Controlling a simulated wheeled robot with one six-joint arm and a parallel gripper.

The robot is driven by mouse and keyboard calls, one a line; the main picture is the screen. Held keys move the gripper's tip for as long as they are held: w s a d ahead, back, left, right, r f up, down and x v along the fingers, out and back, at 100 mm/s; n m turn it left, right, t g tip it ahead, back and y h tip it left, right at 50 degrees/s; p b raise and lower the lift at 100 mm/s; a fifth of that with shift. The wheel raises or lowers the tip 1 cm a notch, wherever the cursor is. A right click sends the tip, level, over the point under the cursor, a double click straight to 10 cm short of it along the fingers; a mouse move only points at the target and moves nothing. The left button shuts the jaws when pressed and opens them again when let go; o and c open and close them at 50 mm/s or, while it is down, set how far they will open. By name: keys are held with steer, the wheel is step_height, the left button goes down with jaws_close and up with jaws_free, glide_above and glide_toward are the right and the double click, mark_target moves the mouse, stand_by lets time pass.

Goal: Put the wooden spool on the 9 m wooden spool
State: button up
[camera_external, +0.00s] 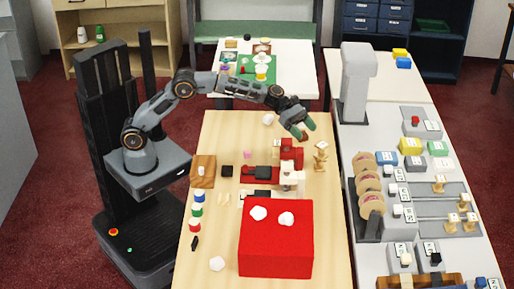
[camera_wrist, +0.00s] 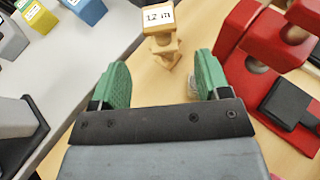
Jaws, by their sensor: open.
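My gripper (camera_wrist: 160,88) is open, its two green fingertips apart with bare table between them. In the external view my gripper (camera_external: 304,131) hangs over the wooden table, up and left of a pale wooden spool (camera_external: 320,157). In the wrist view a wooden spool (camera_wrist: 166,48) with a narrow waist stands just beyond the fingertips, with a "12 m" label at its top. More wooden spool-like pieces (camera_external: 438,186) stand on the grey rack at the right counter. Their labels are too small to read, so I cannot tell which is 9 m.
A red clamp-like device (camera_wrist: 245,55) stands close to the right finger. A large red block (camera_external: 276,255) with white lumps sits at the table's front. The white counter (camera_external: 352,133) with a tall grey stand (camera_external: 356,85) lies right, across a gap.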

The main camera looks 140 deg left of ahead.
steer(key=shift+v, duration=0.9)
